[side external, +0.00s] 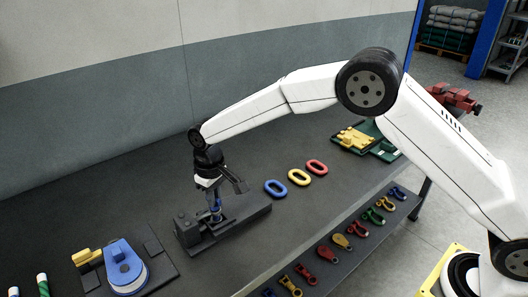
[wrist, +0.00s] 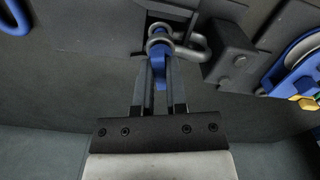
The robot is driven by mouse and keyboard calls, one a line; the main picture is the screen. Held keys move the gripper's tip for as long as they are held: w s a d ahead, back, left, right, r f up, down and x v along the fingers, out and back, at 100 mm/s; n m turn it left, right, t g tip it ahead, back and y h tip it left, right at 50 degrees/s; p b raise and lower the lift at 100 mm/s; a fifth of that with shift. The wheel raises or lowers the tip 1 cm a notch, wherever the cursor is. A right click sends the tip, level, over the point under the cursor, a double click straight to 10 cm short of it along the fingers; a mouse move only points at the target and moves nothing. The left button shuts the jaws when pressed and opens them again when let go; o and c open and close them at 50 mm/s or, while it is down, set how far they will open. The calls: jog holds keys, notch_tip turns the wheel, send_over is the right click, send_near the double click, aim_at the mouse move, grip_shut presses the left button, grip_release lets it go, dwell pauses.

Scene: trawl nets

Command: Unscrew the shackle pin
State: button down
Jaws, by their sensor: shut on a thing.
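A grey metal shackle (wrist: 160,38) is held in a dark fixture (side external: 228,224) on the bench. A blue part (wrist: 159,72), which looks like the head of the shackle pin, lies between my gripper's fingers. My gripper (wrist: 158,80) is shut on it, and in the side view my gripper (side external: 215,205) points down over the fixture. The threaded part of the pin is hidden inside the shackle and fixture. A grey link (wrist: 195,45) sits beside the shackle, against a dark block.
A blue block device (side external: 124,266) on a dark plate stands to the left. Blue, yellow and red oval links (side external: 300,177) lie to the right. A front ledge holds several coloured shackles and fittings (side external: 327,253). A green tray (side external: 375,138) sits further back.

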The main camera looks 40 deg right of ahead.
jog(key=shift+n, duration=1.3)
jog(key=c, duration=0.7)
grip_release()
jog(key=shift+o, duration=0.2)
jog(key=shift+r, duration=3.95)
jog(key=shift+d, duration=0.1)
